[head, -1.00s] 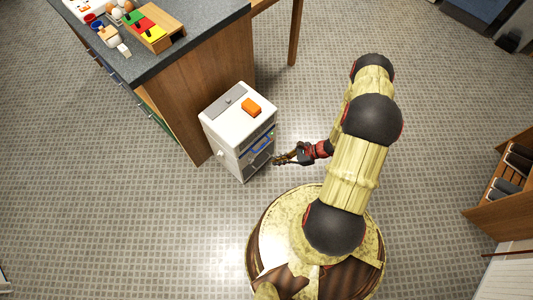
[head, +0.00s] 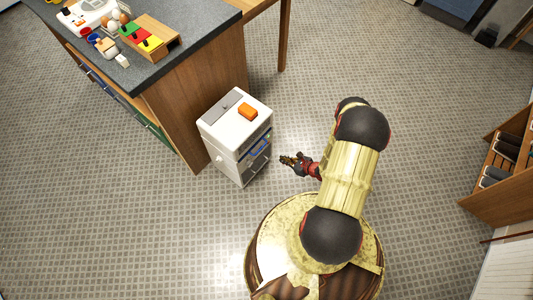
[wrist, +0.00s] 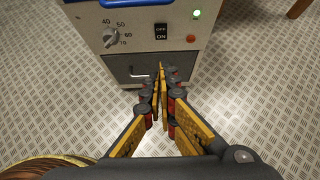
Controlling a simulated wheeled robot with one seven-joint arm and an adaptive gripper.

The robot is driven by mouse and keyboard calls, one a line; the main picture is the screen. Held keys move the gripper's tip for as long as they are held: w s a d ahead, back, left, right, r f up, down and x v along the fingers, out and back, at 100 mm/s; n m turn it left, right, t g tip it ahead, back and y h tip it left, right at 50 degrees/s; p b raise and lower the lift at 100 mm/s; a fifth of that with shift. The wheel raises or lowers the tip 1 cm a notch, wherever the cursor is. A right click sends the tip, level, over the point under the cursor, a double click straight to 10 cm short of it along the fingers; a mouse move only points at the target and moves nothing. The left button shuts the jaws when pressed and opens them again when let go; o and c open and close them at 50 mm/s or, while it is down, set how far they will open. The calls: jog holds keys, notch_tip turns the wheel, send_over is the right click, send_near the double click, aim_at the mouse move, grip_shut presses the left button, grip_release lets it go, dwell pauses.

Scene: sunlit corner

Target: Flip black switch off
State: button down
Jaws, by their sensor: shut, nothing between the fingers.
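The black switch (wrist: 161,33) is on the front panel of a white and grey machine (head: 226,133), which also shows in the wrist view (wrist: 155,12). Its upper half is marked OFF and its lower half ON; I cannot tell surely which half is pressed in. A small green light (wrist: 196,13) glows on the panel. My gripper (wrist: 160,68) is shut and empty, its fingertips below the switch in the wrist picture, in front of the grey drawer. In the head view my gripper (head: 284,160) is right of the machine, apart from it.
A numbered dial (wrist: 110,38) is left of the switch and a red-orange button (wrist: 191,38) is right of it. An orange block (head: 248,111) is on the machine's top. A counter (head: 185,65) stands behind it. A wooden rack (head: 500,170) is far right. The floor between is clear.

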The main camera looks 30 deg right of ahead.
jog(key=w+r+b+x, duration=0.1)
jog(key=b+x, duration=0.3)
jog(key=x, duration=0.8)
jog(key=shift+w+a+r, duration=0.35)
jog(key=shift+w+r, duration=0.05)
jog(key=shift+w, duration=0.2)
jog(key=shift+w+a+r+b, duration=0.15)
jog(key=shift+w+r+b, duration=0.05)
jog(key=shift+w+b, duration=0.2)
jog(key=shift+r, duration=0.1)
